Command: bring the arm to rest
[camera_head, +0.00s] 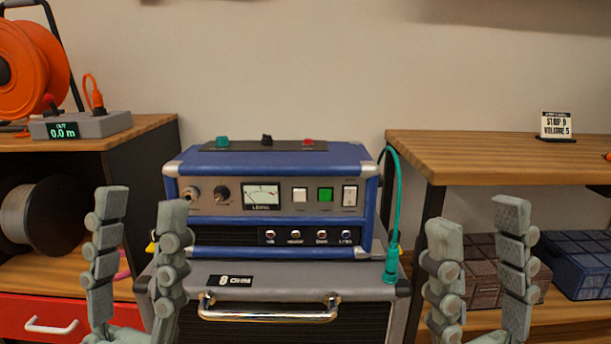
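My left gripper (142,222) is at the lower left, its two grey fingers upright and apart with nothing between them. My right gripper (479,228) is at the lower right, also with its fingers apart and empty. Both stand in front of a blue amplifier (275,165) that sits on a grey speaker cabinet (330,277). Neither gripper appears to hold anything; the lower parts of both are cut off by the bottom edge.
A teal cable (395,190) hangs at the amplifier's right. A wooden shelf (480,150) with a small sign (556,125) stands right. A left shelf (140,130) holds a length meter (85,124) and orange reel (40,70). A red drawer (30,310) is below.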

